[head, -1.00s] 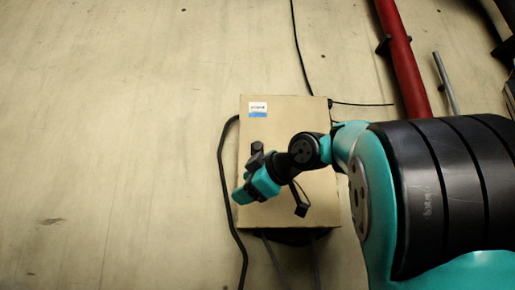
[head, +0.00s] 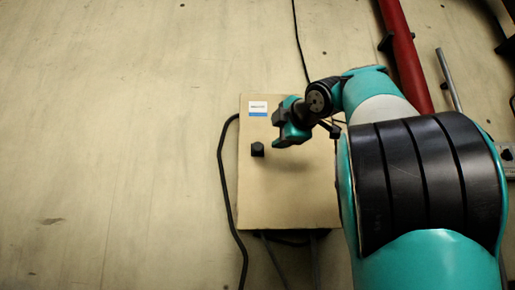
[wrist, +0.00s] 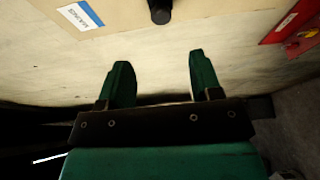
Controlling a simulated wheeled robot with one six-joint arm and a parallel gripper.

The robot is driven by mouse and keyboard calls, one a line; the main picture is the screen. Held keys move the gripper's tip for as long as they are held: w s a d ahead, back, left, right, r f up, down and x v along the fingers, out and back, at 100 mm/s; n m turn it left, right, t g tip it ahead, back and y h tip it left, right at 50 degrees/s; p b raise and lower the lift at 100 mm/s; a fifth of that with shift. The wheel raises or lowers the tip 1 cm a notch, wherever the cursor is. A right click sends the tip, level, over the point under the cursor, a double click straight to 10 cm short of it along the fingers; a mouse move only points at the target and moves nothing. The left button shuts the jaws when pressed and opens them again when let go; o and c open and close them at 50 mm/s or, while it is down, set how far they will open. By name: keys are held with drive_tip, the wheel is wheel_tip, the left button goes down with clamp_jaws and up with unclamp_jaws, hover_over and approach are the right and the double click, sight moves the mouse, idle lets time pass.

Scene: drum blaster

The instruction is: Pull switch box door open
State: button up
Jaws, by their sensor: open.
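The switch box is a beige upright box (head: 285,195) on the pale wall, with a white and blue label at its upper left. Its front face looks flat and shut. A short black knob (head: 257,149) sticks out near the left edge; it also shows at the top of the wrist view (wrist: 160,10). My gripper (head: 278,131) is in front of the box, just right of and above the knob in the head view. In the wrist view its two green fingers (wrist: 159,60) are apart with nothing between them, and the knob is beyond the fingertips. My arm hides the box's upper right.
A black cable (head: 225,180) loops down the box's left side, and another runs up the wall above. A red pipe (head: 405,55) and a thin grey pipe (head: 447,78) stand at the upper right. The wall to the left is clear.

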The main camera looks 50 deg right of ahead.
sight(259, 146)
drive_tip(key=p+x, duration=0.3)
drive_tip(key=x, duration=0.9)
drive_tip(key=shift+a, duration=0.1)
drive_tip(key=shift+w+d, duration=0.3)
drive_tip(key=shift+w, duration=0.25)
